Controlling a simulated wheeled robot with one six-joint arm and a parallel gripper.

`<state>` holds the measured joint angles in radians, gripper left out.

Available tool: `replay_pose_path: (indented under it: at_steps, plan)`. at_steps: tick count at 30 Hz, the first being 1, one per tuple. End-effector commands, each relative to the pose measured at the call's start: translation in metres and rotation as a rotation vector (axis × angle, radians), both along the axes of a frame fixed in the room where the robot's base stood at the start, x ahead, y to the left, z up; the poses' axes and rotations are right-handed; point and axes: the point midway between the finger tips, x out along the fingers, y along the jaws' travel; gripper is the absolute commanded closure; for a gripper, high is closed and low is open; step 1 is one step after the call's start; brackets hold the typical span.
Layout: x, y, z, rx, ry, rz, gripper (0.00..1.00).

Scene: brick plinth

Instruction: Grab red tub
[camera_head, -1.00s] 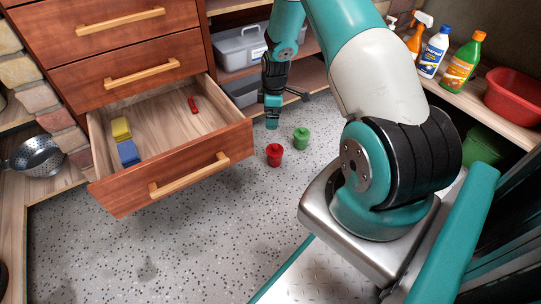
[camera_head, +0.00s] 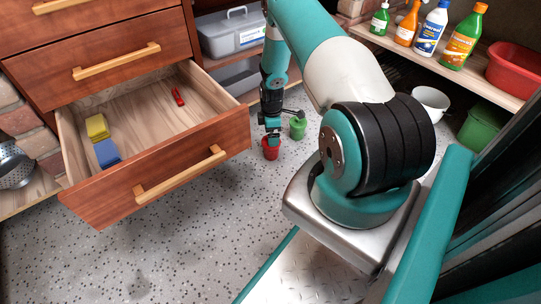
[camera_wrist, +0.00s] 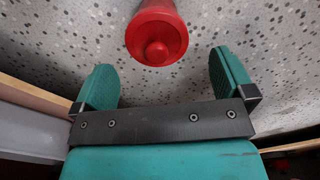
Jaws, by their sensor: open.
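The red tub (camera_head: 270,152) stands on the speckled floor, right of the open drawer. It has a lid with a round knob, and in the wrist view the tub (camera_wrist: 157,35) shows from above, just beyond the fingertips and centred between them. My gripper (camera_head: 272,136) is right at the tub's top in the head view. In the wrist view my gripper (camera_wrist: 165,75) has its two teal fingers wide apart with nothing between them. A green tub (camera_head: 298,127) stands close behind and to the right of the red one.
The open drawer (camera_head: 160,165) juts out on the left, holding a yellow block (camera_head: 97,127), a blue block (camera_head: 107,153) and a small red item (camera_head: 178,97). A grey toolbox (camera_head: 232,35) sits on the shelf behind my arm. The floor in front is clear.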

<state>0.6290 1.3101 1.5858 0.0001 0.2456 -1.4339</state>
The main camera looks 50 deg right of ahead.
Motion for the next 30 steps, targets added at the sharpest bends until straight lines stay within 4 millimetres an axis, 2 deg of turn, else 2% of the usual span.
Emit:
replay_pose_path:
  at_steps: [1,8,18,26,30]
  plan:
    - [0.000,0.000,-0.009,0.000,0.000,0.001,0.00]
    - [0.002,0.002,-0.018,0.000,0.000,0.003,0.00]
    - [0.004,-0.001,-0.063,0.000,0.000,0.003,0.00]
    - [0.004,-0.001,-0.062,0.000,0.000,0.003,0.00]
    - [0.004,-0.001,-0.062,0.000,0.000,0.003,0.30]
